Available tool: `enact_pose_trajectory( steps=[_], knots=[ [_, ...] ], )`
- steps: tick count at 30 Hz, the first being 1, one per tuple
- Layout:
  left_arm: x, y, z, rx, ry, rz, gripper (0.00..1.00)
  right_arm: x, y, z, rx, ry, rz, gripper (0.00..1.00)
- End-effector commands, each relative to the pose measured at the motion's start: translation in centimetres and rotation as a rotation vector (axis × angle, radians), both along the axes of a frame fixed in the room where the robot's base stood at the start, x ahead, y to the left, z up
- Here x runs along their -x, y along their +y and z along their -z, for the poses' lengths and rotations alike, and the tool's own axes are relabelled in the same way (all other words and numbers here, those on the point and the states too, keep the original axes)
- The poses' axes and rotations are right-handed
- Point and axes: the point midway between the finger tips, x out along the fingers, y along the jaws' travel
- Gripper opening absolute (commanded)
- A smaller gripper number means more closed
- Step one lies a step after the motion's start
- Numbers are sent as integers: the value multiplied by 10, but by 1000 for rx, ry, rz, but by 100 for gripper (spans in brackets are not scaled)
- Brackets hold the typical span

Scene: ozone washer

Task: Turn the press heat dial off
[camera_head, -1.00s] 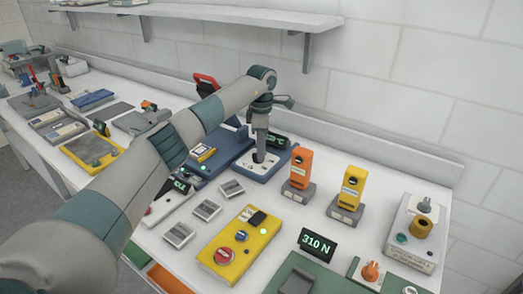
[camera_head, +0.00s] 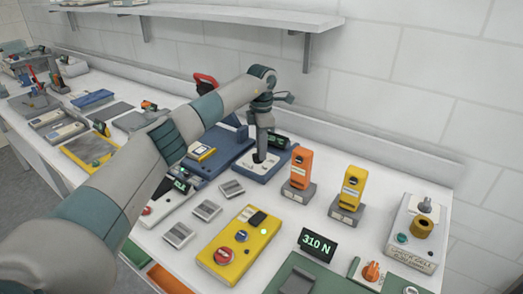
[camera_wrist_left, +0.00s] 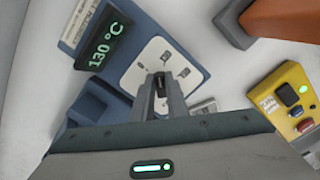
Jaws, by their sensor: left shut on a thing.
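The press heat dial (camera_wrist_left: 161,84) is a small dark knob on a white plate (camera_wrist_left: 186,72) of a blue control box (camera_wrist_left: 140,20). The plate has small printed marks around the knob. A dark display (camera_wrist_left: 104,42) on the box reads 130 °C in the left wrist view. My left gripper (camera_head: 261,155) points down at the box and is shut on the dial. Its fingers hide most of the knob in the head view. My right gripper is in neither view.
An orange device (camera_head: 299,168) and a yellow device (camera_head: 352,187) stand right of the blue box. A yellow panel (camera_head: 238,246) and a 310 N display (camera_head: 316,242) lie in front. A shelf (camera_head: 230,14) hangs on the wall behind.

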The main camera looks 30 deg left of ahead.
Motion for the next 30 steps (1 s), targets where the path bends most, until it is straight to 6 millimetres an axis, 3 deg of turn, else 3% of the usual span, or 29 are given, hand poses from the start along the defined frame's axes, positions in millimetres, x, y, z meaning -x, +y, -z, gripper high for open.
enact_pose_trajectory(
  steps=[18,30],
  knots=[
    [-4,5,-1,0,-1,-556,0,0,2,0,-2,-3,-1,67],
    [-4,7,-1,1,-3,-721,0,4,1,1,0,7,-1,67]
  ],
)
